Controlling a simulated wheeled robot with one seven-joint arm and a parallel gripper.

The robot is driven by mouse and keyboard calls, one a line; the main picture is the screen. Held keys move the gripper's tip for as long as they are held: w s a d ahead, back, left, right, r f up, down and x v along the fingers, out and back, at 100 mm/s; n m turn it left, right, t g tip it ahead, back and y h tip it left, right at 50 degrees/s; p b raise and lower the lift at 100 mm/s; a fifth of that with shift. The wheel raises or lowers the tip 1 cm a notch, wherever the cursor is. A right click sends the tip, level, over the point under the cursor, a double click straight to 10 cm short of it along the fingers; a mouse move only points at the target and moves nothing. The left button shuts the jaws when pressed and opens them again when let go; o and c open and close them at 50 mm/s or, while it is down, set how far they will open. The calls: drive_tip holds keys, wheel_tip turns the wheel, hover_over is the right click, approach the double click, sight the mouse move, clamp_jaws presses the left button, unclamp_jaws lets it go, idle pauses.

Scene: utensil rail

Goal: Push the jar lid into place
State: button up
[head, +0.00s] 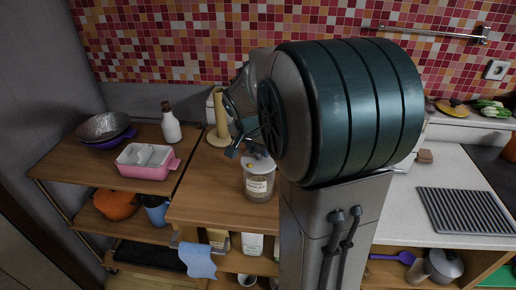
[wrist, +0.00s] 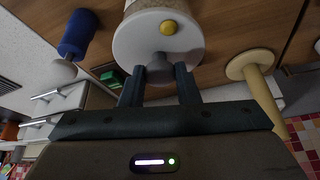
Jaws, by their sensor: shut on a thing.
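A clear jar (head: 258,188) with a label and pale contents stands on the wooden counter, just left of my arm. Its pale lid (head: 262,163) is at the jar's mouth; I cannot tell whether it is fully seated. In the wrist view the round white lid (wrist: 132,45) faces the camera, with a yellow button (wrist: 167,28) and a grey knob between the fingers. My gripper (wrist: 160,72) is shut on the lid, at that knob. In the head view my gripper (head: 243,152) is over the jar, partly hidden by my wrist.
A wooden towel stand (head: 219,118) is behind the jar. A white bottle (head: 170,122), a pink divided dish (head: 147,162) and a metal bowl (head: 104,126) stand on the left cart. A grey ribbed mat (head: 466,211) lies on the right counter. The wood left of the jar is clear.

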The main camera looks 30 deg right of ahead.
drive_tip(key=shift+f+b, duration=0.4)
drive_tip(key=shift+f, duration=0.05)
drive_tip(key=o, duration=1)
drive_tip(key=shift+o, duration=0.2)
drive_tip(key=shift+r, duration=0.15)
drive_tip(key=v, duration=1.3)
drive_tip(key=shift+r, duration=0.35)
